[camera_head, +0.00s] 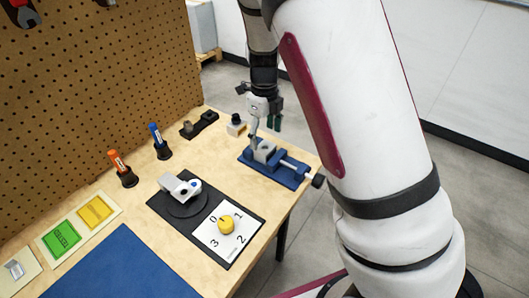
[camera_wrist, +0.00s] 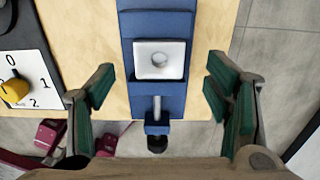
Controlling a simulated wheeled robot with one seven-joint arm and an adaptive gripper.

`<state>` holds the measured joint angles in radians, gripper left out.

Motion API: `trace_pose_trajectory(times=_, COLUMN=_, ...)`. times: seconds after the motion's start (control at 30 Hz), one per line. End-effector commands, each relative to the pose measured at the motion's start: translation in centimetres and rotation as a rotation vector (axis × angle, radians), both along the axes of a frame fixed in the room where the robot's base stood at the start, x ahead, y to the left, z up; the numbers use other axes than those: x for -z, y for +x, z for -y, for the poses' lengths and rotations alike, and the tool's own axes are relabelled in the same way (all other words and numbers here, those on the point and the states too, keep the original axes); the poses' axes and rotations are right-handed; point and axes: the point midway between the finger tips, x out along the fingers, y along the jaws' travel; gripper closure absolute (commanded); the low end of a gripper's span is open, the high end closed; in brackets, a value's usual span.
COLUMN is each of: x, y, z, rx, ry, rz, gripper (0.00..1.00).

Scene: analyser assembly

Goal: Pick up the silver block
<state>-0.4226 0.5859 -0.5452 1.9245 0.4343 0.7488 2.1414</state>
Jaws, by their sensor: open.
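A silver block (camera_wrist: 159,59) with a round hole in its top sits in the jaws of a blue vise (camera_wrist: 159,25). In the head view the block (camera_head: 264,151) shows as a pale piece in the vise (camera_head: 275,172) near the table's right edge, partly hidden by my gripper. My gripper (camera_head: 263,124) is above the vise, pointing down. In the wrist view its green-padded fingers (camera_wrist: 160,92) are wide apart, one on each side of the vise, with nothing between them touching the block.
A dark plate holds a grey clamp-like part (camera_head: 180,188) and a yellow dial (camera_head: 226,225). Orange (camera_head: 118,162) and blue (camera_head: 156,136) markers stand in holders. A small block with a black knob (camera_head: 236,124) stands behind the vise. A pegboard (camera_head: 95,75) rises at left. A blue mat (camera_head: 125,270) is bare.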

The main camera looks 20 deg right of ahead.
Motion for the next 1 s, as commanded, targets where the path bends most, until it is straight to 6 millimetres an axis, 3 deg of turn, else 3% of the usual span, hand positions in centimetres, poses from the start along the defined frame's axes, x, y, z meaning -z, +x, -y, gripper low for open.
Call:
trace_pose_trajectory(times=0.17, x=1.2, y=-0.1, z=0.1, rx=0.000, ry=0.000, rz=-0.004, gripper=0.28)
trace_pose_trajectory(times=0.43, x=4.9, y=-0.3, z=0.2, rx=0.000, ry=0.000, rz=-0.002, gripper=0.28)
trace_pose_trajectory(times=0.77, x=5.6, y=-0.3, z=0.1, rx=-0.001, ry=0.001, rz=-0.001, gripper=0.28)
trace_pose_trajectory(times=0.87, x=5.6, y=-0.3, z=0.1, rx=-0.001, ry=0.001, rz=-0.001, gripper=0.46)
trace_pose_trajectory(times=1.0, x=5.6, y=-0.3, z=0.1, rx=-0.001, ry=0.001, rz=-0.001, gripper=0.78)
